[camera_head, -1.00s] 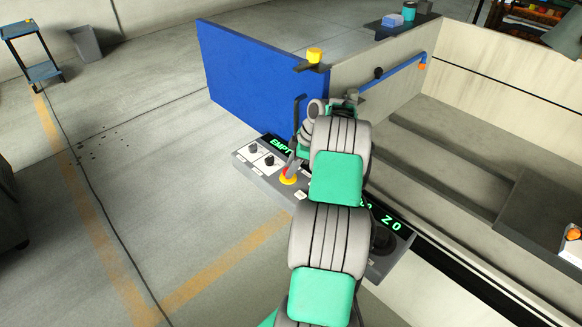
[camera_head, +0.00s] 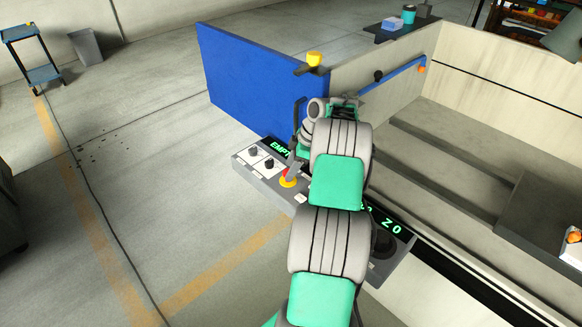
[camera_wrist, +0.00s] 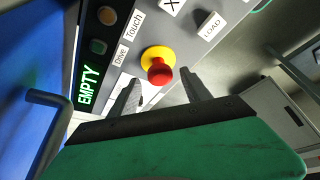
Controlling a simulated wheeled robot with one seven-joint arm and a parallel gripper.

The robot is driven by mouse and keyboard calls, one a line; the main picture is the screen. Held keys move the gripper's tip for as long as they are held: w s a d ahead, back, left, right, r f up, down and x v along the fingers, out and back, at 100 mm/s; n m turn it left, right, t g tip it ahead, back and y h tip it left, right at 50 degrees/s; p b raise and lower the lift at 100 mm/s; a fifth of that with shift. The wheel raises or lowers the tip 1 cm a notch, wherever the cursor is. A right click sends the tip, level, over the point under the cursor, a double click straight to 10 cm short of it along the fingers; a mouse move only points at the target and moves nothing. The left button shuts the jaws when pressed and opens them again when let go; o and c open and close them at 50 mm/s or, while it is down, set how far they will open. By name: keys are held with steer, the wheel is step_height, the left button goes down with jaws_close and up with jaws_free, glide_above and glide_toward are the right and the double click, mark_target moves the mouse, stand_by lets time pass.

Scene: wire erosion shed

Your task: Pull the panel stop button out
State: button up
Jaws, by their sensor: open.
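The panel stop button (camera_wrist: 159,72) is a red mushroom head on a yellow collar on the grey control panel. In the head view the stop button (camera_head: 288,180) is partly covered by my gripper (camera_head: 292,170). In the wrist view my gripper (camera_wrist: 158,90) is open, and its two dark fingers point toward the button, one on each side of its lower edge. The red head lies just beyond the fingertips with nothing gripped. I cannot tell whether the fingers touch it.
The control panel (camera_head: 258,176) has dark knobs, labels and a green EMPTY display (camera_wrist: 88,87). A blue panel (camera_head: 255,85) with a handle stands behind it. The machine tank (camera_head: 440,150) is to the right. Open floor (camera_head: 150,190) lies to the left.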

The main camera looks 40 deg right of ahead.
steer(key=v, duration=0.7)
steer(key=shift+r+p, duration=0.3)
steer(key=shift+r, duration=0.05)
steer(key=shift+s+d, duration=0.1)
steer(key=shift+d, duration=0.05)
